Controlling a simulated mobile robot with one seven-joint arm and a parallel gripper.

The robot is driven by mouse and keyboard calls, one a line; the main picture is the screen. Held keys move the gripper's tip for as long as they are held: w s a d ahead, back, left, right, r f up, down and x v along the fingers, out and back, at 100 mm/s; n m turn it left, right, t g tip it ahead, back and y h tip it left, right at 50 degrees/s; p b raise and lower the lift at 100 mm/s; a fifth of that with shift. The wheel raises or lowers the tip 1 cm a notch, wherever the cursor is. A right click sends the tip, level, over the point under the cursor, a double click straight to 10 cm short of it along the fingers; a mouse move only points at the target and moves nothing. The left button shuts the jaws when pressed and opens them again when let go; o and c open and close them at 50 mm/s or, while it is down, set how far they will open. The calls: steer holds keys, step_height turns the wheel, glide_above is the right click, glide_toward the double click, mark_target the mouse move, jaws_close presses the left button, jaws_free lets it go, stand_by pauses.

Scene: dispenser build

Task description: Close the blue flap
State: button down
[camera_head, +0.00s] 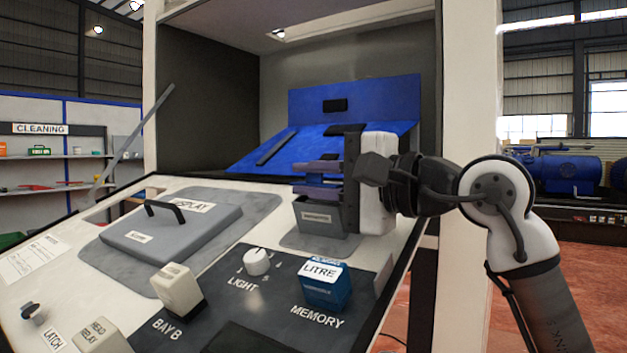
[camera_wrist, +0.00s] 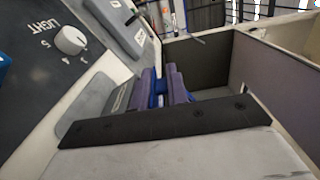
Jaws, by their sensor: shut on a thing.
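A large blue panel (camera_head: 355,105) with a dark handle stands upright at the back of the open cabinet. A sloping blue surface (camera_head: 275,150) lies in front of it; which part is the flap is unclear. My gripper (camera_head: 318,178) is in front of the slope, just above a grey labelled block (camera_head: 322,217). Its purple fingers also show in the wrist view (camera_wrist: 164,88), shut on a small blue part (camera_wrist: 158,90). The fingers hide most of that part, and I cannot tell how it joins the block or the flap.
The sloping console carries a grey DISPLAY cover (camera_head: 170,235) with a black handle, a white LIGHT knob (camera_head: 257,262), a beige BAY B block (camera_head: 178,290) and a blue LITRE block (camera_head: 325,290). Dark cabinet walls (camera_head: 205,115) rise around the recess.

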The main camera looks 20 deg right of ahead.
steer(key=shift+r, duration=0.1)
steer(key=c, duration=1.4)
jaws_free()
steer(key=shift+c, duration=0.2)
